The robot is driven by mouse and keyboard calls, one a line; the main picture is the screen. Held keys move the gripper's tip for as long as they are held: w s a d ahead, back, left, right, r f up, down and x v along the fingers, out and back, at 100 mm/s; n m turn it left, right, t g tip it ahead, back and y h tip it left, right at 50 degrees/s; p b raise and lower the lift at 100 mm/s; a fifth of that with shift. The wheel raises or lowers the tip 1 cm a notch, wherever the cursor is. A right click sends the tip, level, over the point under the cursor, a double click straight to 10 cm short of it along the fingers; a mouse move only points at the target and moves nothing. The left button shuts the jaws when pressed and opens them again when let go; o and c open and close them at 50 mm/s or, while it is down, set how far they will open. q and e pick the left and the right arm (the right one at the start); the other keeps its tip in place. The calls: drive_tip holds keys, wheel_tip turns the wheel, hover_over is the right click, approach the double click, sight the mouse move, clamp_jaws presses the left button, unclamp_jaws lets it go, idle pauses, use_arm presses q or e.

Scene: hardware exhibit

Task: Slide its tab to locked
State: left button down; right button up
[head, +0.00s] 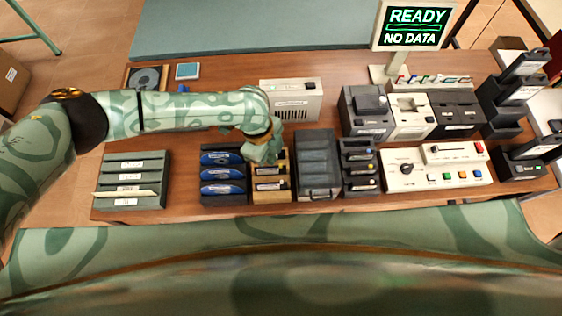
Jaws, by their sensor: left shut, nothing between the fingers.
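My left gripper (264,158) is shut and empty. It points down over the back of a tan wooden holder (287,181) with dark cartridges bearing pale labels (270,170). I cannot tell whether the gripper touches the holder. A small sliding tab cannot be made out on any cartridge at this size, and the gripper hides part of the holder's back. My right gripper is not in view.
A dark rack with blue cartridges (222,173) stands left of the holder, a grey lidded case (318,160) right of it. A beige box (291,98) is behind. A control panel (437,170) and a "READY / NO DATA" sign (414,27) are at right. Bare table lies at left (185,150).

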use_arm(q)
drive_tip(key=shift+f+b, duration=0.85)
drive_tip(key=shift+f, duration=0.45)
drive_tip(key=shift+s+d, duration=0.15)
drive_tip(key=shift+d, duration=1.1)
idle(0.5)
drive_tip(key=shift+a, duration=0.25)
wheel_tip(320, 180, up, 7)
drive_tip(key=p, duration=0.7)
idle(0.5)
